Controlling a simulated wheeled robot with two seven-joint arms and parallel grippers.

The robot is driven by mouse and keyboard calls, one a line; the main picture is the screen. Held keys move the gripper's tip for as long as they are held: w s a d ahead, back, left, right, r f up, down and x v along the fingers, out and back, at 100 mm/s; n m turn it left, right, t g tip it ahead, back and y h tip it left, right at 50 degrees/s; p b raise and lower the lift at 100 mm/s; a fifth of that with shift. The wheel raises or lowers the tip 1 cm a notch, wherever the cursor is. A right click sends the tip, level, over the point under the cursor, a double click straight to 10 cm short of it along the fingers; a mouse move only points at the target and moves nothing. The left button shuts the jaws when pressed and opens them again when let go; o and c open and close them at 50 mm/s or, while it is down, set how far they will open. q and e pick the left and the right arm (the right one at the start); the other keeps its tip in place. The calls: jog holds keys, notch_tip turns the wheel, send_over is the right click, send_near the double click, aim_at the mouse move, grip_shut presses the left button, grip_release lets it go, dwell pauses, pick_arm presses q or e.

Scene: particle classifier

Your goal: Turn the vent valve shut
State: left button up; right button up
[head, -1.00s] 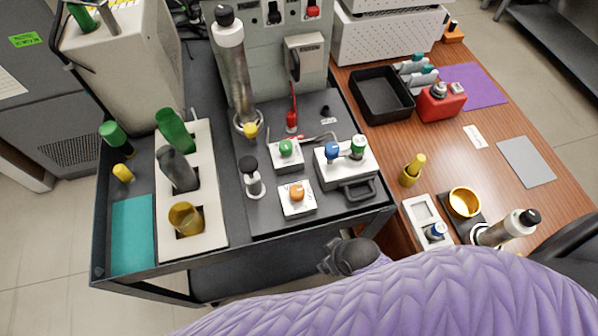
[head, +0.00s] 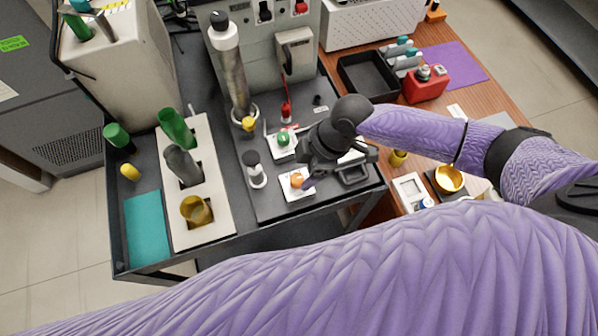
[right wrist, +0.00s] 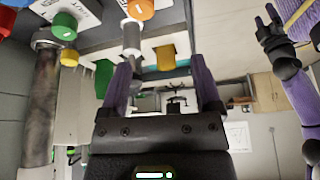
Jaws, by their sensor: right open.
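An orange knob (head: 297,181) sits on a small white plate at the front of the dark cart top. It is the likely vent valve, but I cannot read its label. My right gripper (head: 308,184) is at the right side of this knob, its purple fingertips pointing down and partly hidden by the gripper body. In the right wrist view the two purple fingers (right wrist: 163,78) stand apart with nothing clearly held between them. An orange knob (right wrist: 140,8) with a white mark shows beyond the fingertips there. My left gripper does not show in the head view.
A green knob (head: 283,138) on a white block stands behind the orange one. A black-topped white cylinder (head: 254,170) stands to its left. A tall metal column (head: 231,75) rises farther back. A cream rack (head: 215,225) with bottles lies left. My forearm passes over the wooden table.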

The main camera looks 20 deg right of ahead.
aim_at(298, 178)
jog(key=f, duration=0.2)
jog(key=w+f+b, duration=0.1)
jog(key=f, duration=0.2)
jog(key=w+f+b, duration=0.1)
jog(key=f, duration=0.2)
jog(key=shift+a+f, duration=0.25)
jog(key=shift+a, duration=0.1)
jog(key=c, duration=0.9)
grip_shut()
